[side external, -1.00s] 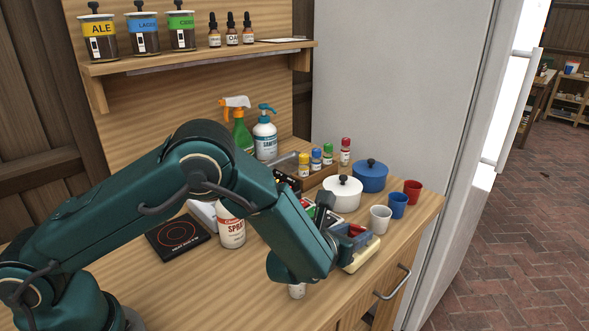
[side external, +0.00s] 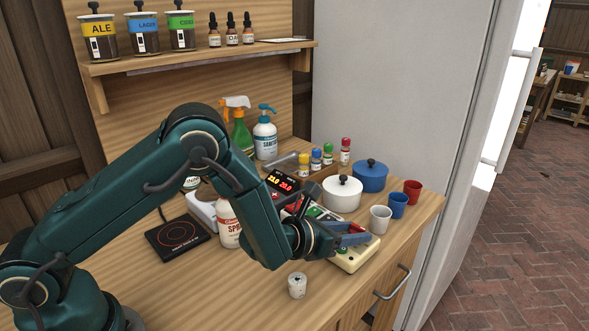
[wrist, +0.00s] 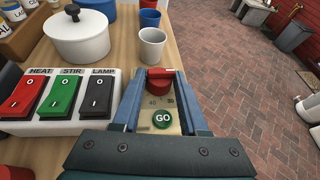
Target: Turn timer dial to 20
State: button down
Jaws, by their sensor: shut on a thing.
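My gripper (wrist: 160,92) is shut on the dial, with one blue finger on each side. A green GO button (wrist: 163,119) shows between the fingers, nearer the wrist. In the side external view my gripper (side external: 352,236) reaches over the right end of the panel (side external: 352,262) and hides the dial.
Red, green and black switches (wrist: 64,97) marked HEAT, STIR and LAMP sit left of the dial. A white lidded pot (side external: 342,194) and a grey cup (side external: 380,219) stand behind the panel. A small white container (side external: 297,285) stands in front. The counter's right edge is close.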

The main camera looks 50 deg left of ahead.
jog(key=shift+a, duration=0.1)
jog(key=shift+c, duration=2.4)
grip_release()
jog(key=shift+s, duration=0.1)
jog(key=shift+v, duration=2.45)
